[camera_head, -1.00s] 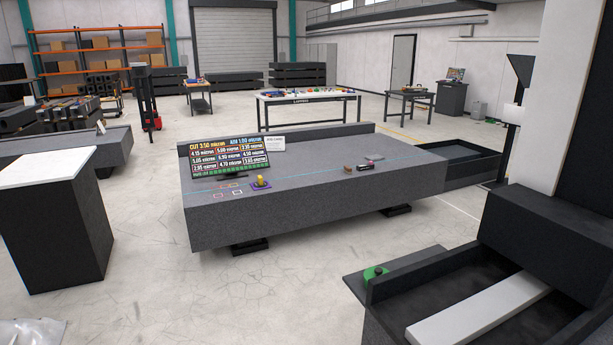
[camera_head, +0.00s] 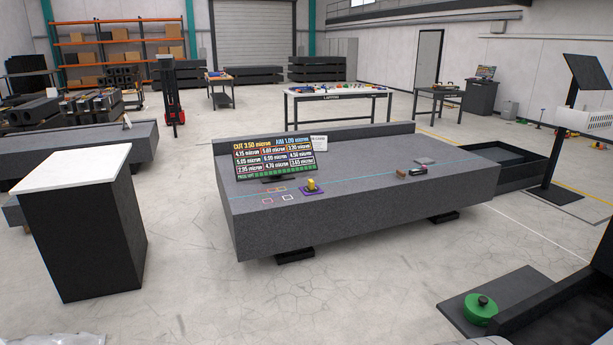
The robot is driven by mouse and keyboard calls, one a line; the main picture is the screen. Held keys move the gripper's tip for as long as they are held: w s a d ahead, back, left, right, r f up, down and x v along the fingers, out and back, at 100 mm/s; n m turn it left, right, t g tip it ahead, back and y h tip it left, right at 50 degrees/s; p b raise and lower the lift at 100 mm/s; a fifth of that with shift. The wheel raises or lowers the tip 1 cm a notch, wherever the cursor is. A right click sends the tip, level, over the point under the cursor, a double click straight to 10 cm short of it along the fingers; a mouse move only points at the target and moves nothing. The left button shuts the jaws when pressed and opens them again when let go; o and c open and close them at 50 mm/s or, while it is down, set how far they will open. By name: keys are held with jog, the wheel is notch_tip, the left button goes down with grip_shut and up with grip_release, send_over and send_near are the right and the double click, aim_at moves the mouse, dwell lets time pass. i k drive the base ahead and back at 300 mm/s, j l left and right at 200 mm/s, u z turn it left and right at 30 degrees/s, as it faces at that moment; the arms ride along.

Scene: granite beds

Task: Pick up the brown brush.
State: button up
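A small brown block-like thing (camera_head: 401,172), which looks like the brown brush, lies on top of the long dark granite bed (camera_head: 340,212), toward its right end. It is too small to make out bristles. A dark, slim thing (camera_head: 417,171) lies just right of it, and I cannot tell whether the two touch. A flat grey piece (camera_head: 426,161) lies behind them. My gripper and arm are not in view.
A screen (camera_head: 274,155) and a yellow thing on a purple base (camera_head: 312,186) stand on the bed's left half. A white-topped dark pedestal (camera_head: 85,225) stands at left. A green-lidded thing (camera_head: 481,309) is at lower right. Floor before the bed is clear.

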aim_at(401, 174)
jog(key=i+j+u, duration=0.1)
jog(key=i, duration=0.35)
jog(key=i+j+u, duration=0.1)
jog(key=i+j, duration=0.15)
jog(key=i, duration=0.2)
jog(key=i+j+u, duration=0.1)
jog(key=i, duration=0.35)
jog(key=i+l+z, duration=0.2)
jog(key=i+z, duration=0.75)
jog(key=i+j+z, duration=0.3)
jog(key=i+z, duration=0.15)
jog(key=i+l+z, duration=0.1)
jog(key=i+z, duration=0.25)
jog(key=i, duration=0.5)
jog(key=i+j+z, duration=0.15)
jog(key=i+z, duration=0.25)
jog(key=i, duration=1.7)
jog(key=i+u, duration=0.35)
jog(key=u, duration=0.15)
jog(key=i+u, duration=0.45)
jog(key=i+j+u, duration=0.1)
jog(key=i+u, duration=0.15)
jog(key=i, duration=0.1)
